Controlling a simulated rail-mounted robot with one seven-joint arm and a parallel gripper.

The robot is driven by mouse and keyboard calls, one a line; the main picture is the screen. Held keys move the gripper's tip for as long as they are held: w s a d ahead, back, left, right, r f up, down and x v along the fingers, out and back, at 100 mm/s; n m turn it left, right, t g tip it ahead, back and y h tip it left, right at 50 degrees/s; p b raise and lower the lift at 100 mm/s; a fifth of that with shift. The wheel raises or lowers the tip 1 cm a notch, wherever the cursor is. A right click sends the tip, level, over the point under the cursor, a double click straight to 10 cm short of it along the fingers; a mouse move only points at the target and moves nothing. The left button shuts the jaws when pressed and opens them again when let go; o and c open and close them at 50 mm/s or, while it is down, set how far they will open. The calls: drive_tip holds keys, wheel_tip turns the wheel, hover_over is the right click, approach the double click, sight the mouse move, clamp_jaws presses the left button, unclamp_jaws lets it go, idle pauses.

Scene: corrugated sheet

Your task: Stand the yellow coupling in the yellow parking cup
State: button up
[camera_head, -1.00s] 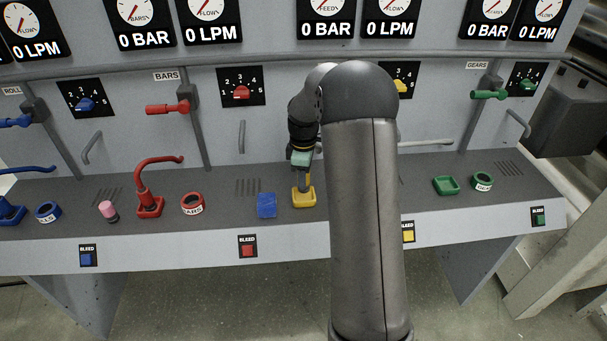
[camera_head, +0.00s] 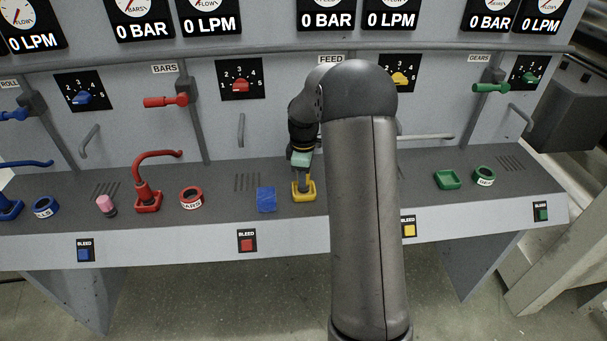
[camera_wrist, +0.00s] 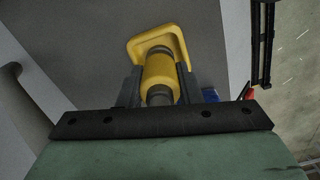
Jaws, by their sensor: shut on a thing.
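My gripper (camera_head: 303,176) points down over the yellow parking cup (camera_head: 311,194) on the console ledge. In the wrist view the fingers (camera_wrist: 160,77) are shut on the yellow coupling (camera_wrist: 158,70), one on each side of it. The coupling is a yellow cylinder with a grey end toward the wrist. Its far end overlaps the open square rim of the yellow cup (camera_wrist: 179,44). I cannot tell whether it touches the cup floor. In the head view the gripper mostly hides the coupling.
A blue pad (camera_head: 266,199) lies just left of the cup. Further left are a red ring (camera_head: 191,197), a red hose in its cup (camera_head: 148,200) and a pink-topped piece (camera_head: 106,204). A green cup (camera_head: 447,180) and green ring (camera_head: 484,176) sit right. My arm hides the ledge between.

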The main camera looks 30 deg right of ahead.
drive_tip(key=shift+f+b, duration=0.3)
drive_tip(key=shift+f, duration=0.15)
drive_tip(key=o, duration=1.2)
drive_tip(key=shift+r, duration=0.1)
wheel_tip(320, 180, up, 17)
drive_tip(key=b, duration=0.1)
drive_tip(key=shift+r, duration=0.15)
drive_tip(key=s+a+f+m, duration=0.2)
drive_tip(key=s+a+m, duration=0.3)
drive_tip(key=s+a, duration=0.85)
drive_tip(key=s+a+f+m, duration=0.1)
drive_tip(key=s+f+m, duration=0.2)
drive_tip(key=s, duration=0.5)
drive_tip(key=s+a+f+m, duration=0.2)
drive_tip(key=s+f, duration=0.2)
drive_tip(key=s, duration=0.5)
drive_tip(key=shift+s+a+m, duration=0.2)
drive_tip(key=shift+s+m, duration=0.1)
drive_tip(key=shift+m, duration=0.1)
